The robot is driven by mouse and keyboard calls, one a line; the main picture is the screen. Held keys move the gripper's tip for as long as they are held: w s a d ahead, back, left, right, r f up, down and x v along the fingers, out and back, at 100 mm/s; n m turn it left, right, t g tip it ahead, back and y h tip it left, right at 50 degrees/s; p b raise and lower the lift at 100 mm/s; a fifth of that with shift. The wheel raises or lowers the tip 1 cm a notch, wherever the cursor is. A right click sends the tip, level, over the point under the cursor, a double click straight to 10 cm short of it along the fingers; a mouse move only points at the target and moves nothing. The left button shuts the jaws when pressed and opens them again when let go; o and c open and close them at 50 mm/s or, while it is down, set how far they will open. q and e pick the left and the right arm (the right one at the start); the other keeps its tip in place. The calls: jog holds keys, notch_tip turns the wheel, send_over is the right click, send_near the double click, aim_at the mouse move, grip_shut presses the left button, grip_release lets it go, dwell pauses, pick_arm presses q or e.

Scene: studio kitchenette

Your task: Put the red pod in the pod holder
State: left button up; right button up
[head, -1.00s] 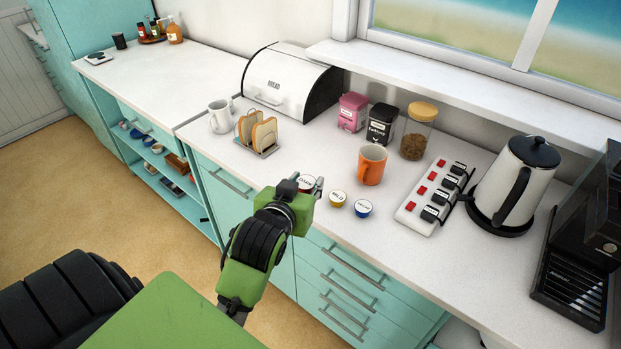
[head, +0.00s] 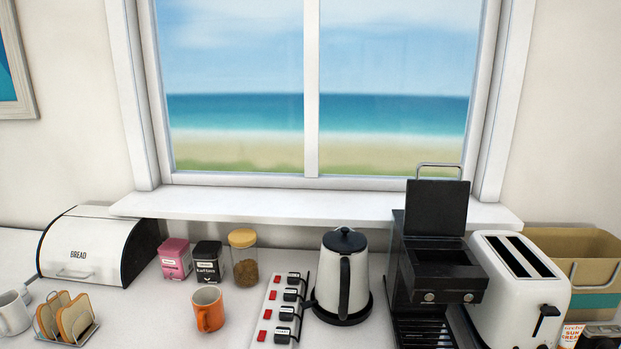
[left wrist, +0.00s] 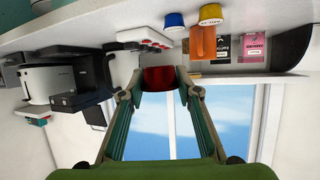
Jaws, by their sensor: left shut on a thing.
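The red pod (left wrist: 160,78) is between the fingertips of my left gripper (left wrist: 162,90), which is shut on it, in the left wrist view. That view is upside down, with the counter at the top. In the head view neither gripper shows. The black coffee machine (head: 398,290) stands on the counter right of the kettle, with its lid (head: 437,208) raised upright. An open recess (head: 441,257) shows on its top, below the lid; I cannot make out the pod holder's details. The machine also shows in the left wrist view (left wrist: 78,91), apart from the gripper.
A kettle (head: 335,283) stands left of the machine and a white toaster (head: 522,290) close on its right. A power strip (head: 279,312) and orange mug (head: 208,309) are further left. A blue pod (left wrist: 174,20) and a yellow pod (left wrist: 210,13) lie on the counter.

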pick_arm(q)
jog(key=s+d+r+m+g+h, duration=0.5)
jog(key=s+m+h, duration=0.1)
jog(key=m, duration=0.1)
jog(key=w+a+f+n+t+y, duration=0.1)
jog(key=n, duration=0.1)
jog(key=w+a+f+n+t+y, duration=0.1)
jog(key=w+f+n+t+y, duration=0.1)
jog(key=w+a+f+n+t+y, duration=0.1)
jog(key=w+a+n+y, duration=0.1)
jog(key=shift+w+f+t, duration=0.2)
jog(key=shift+f+t, duration=0.1)
jog(key=w+a+r+n+y+p, duration=0.1)
jog(key=a+r+n+y, duration=0.1)
jog(key=a+n+y, duration=0.6)
jog(key=shift+w+a+r+n+t+y, duration=0.3)
jog(key=shift+w+a+n+t+y, duration=0.15)
jog(key=shift+y, duration=0.65)
